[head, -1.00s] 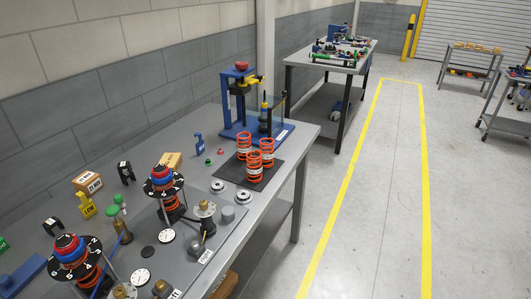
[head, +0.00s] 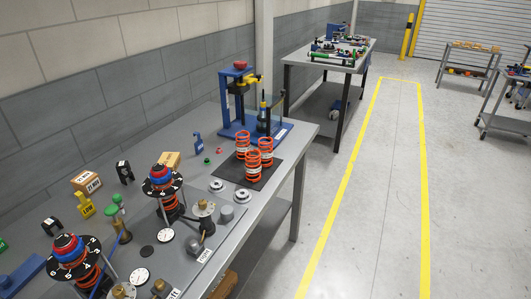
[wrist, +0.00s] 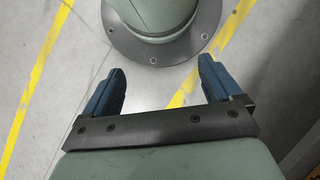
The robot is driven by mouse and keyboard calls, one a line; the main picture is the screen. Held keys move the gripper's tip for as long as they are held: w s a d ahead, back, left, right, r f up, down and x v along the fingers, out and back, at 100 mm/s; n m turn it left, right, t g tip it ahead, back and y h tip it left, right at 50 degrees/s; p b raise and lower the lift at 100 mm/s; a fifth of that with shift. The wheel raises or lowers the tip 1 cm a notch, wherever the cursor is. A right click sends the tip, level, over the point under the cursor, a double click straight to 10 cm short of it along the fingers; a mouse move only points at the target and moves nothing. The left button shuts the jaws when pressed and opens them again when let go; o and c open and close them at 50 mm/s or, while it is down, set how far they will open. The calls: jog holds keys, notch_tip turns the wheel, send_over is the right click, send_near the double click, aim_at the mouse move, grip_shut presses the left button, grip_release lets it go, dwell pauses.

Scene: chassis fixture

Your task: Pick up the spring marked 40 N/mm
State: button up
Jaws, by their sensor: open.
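Three orange coil springs with white label bands stand upright on a black mat (head: 270,173) on the grey workbench in the head view. One is at the back left (head: 243,146), one at the right (head: 266,149), and one at the front (head: 253,166). Their markings are too small to read, so I cannot tell which is the 40 N/mm one. My gripper (wrist: 161,66) shows only in the wrist view. Its two blue fingers are apart with nothing between them, over the floor and my own base. No spring is in the wrist view.
A blue press (head: 240,90) stands just behind the springs. Two strut assemblies with numbered black discs (head: 162,181) (head: 75,259) stand at the front left. Metal rings (head: 217,186) lie near the mat. Small boxes (head: 87,182) are along the wall side.

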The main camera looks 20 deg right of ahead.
jog(key=w+d+r+m+t, duration=0.15)
jog(key=w+d+r, duration=0.25)
jog(key=w, duration=0.6)
jog(key=w+d+r+m+t, duration=0.1)
jog(key=w+d+r+m, duration=0.2)
jog(key=w, duration=0.8)
jog(key=w+d+r+m+t, duration=0.1)
jog(key=w+d+r, duration=0.3)
jog(key=w, duration=0.6)
jog(key=w+d+r+m+t, duration=0.1)
jog(key=w+d+r, duration=0.55)
jog(key=r, duration=0.35)
jog(key=w+d+r+m+t, duration=0.1)
jog(key=w+d+r+m, duration=0.1)
jog(key=w+d+r, duration=0.6)
jog(key=w+d+r+m+t, duration=0.1)
jog(key=w+d+r, duration=0.35)
jog(key=r, duration=0.65)
notch_tip(320, 180, up, 26)
send_over(265, 148)
jog(key=w+d, duration=0.2)
jog(key=w, duration=0.1)
jog(key=shift+n, duration=0.45)
jog(key=f, duration=0.9)
jog(key=a+f, duration=0.1)
jog(key=f, duration=0.4)
jog(key=shift+s, duration=0.1)
